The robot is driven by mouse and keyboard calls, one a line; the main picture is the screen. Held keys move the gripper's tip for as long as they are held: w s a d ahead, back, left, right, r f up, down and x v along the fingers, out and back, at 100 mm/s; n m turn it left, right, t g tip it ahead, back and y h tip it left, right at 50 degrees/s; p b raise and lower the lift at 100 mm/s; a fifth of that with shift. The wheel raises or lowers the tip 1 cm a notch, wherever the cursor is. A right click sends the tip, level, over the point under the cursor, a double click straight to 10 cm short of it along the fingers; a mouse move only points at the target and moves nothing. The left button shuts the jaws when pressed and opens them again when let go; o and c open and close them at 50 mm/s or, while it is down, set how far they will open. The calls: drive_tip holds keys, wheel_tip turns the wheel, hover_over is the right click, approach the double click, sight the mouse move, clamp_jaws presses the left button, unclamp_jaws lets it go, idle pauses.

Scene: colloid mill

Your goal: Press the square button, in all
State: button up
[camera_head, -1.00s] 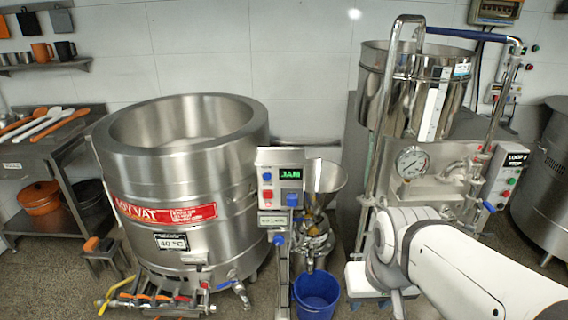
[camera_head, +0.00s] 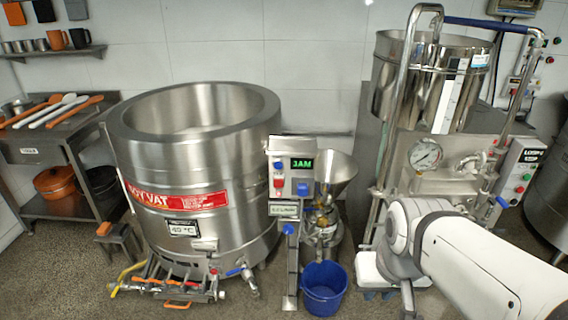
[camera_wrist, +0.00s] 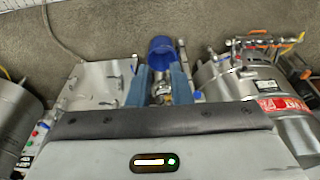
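The mill's control panel (camera_head: 290,200) stands in the middle of the head view, right of the steel vat. It carries a green-lit JAM display (camera_head: 302,163), a blue square button (camera_head: 302,188) below it, and a red button (camera_head: 278,183) with a blue one above it on the left. The mill shows beyond the fingers. I cannot make out the square button in the wrist view.
A blue bucket (camera_head: 323,290) is on the floor below the mill. A steel machine with a gauge (camera_head: 425,154) and tank stands right. Open floor lies in front.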

clamp_jaws()
idle(1.4)
